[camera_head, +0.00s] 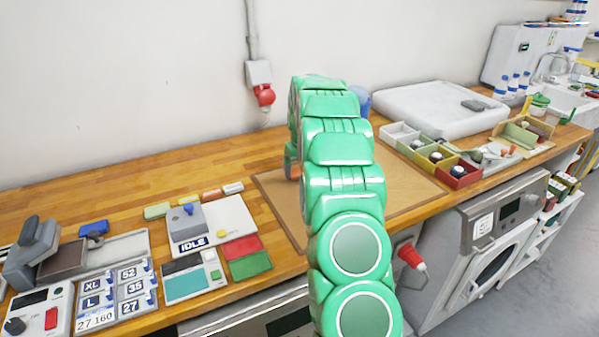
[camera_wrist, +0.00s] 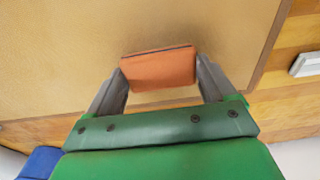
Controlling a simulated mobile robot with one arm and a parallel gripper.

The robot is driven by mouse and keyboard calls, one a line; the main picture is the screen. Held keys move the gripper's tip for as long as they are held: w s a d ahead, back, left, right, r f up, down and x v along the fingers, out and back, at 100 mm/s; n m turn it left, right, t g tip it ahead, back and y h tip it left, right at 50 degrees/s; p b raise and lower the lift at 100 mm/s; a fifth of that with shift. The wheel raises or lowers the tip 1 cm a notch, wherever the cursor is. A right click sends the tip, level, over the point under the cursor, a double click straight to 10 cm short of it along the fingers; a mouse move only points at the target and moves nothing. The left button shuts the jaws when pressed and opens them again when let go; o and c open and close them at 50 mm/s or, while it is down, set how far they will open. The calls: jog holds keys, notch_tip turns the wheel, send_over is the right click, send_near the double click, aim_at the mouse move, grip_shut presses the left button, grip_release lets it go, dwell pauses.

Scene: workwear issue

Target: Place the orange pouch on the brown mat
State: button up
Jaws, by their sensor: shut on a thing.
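The orange pouch (camera_wrist: 158,69) is held between the two fingers of my gripper (camera_wrist: 160,76) in the wrist view. The brown mat (camera_wrist: 60,50) fills most of that view behind and around the pouch. I cannot tell whether the pouch touches the mat or hangs above it. In the head view the brown mat (camera_head: 408,186) lies on the wooden counter, and my green arm covers its middle.
Left of the mat on the counter (camera_head: 150,187) stand a grey device marked IDLE (camera_head: 190,222) and red and green pads (camera_head: 245,257). Right of it are small coloured bins (camera_head: 435,158) and a white tray (camera_head: 440,106). A red socket (camera_head: 264,95) is on the wall.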

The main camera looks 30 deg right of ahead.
jog(key=shift+f, duration=0.75)
jog(key=shift+f, duration=0.1)
jog(key=o, duration=0.9)
jog(key=shift+c, duration=0.2)
